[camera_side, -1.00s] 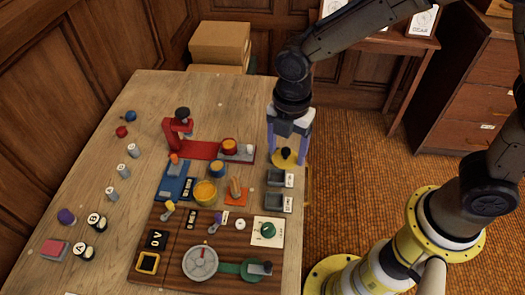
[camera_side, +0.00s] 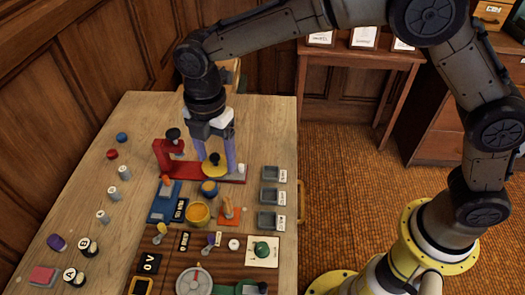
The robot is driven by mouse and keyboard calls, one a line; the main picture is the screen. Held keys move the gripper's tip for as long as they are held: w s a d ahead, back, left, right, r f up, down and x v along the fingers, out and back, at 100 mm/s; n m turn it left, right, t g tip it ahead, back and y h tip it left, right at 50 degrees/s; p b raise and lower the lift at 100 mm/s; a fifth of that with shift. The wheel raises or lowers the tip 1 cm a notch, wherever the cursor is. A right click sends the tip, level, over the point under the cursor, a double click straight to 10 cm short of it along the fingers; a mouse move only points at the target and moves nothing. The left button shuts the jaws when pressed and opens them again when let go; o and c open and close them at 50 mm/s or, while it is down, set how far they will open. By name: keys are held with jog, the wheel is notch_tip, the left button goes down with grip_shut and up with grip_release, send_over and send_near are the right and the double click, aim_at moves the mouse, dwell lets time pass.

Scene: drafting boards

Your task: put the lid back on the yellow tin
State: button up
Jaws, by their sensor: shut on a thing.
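My gripper (camera_side: 215,162) is shut on the dark knob of a round yellow lid (camera_side: 214,170). The lid hangs over the right part of the red stand's base, and I cannot tell its exact height. The yellow tin (camera_side: 198,213) stands open in front of it, lower in the picture, with its orange-yellow inside showing. The lid and the tin are apart. The spot right behind the lid is hidden.
A red stand (camera_side: 166,152) rises at the left. An orange block with a wooden peg (camera_side: 228,207) is right of the tin. Three grey trays (camera_side: 270,196) line the right edge. The left tabletop holds scattered small pieces.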

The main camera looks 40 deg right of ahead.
jog(key=shift+n, duration=0.5)
jog(key=shift+w+a+f, duration=0.25)
jog(key=shift+a+f, duration=0.85)
jog(key=shift+f, duration=0.9)
jog(key=shift+w+a+f, duration=0.2)
jog(key=shift+a+f, duration=0.9)
jog(key=shift+f, duration=0.95)
jog(key=shift+w+a+f, duration=0.25)
jog(key=shift+a+f, duration=0.85)
jog(key=shift+f, duration=0.9)
jog(key=shift+f, duration=0.15)
jog(key=o, duration=1.3)
notch_tip(320, 180, up, 7)
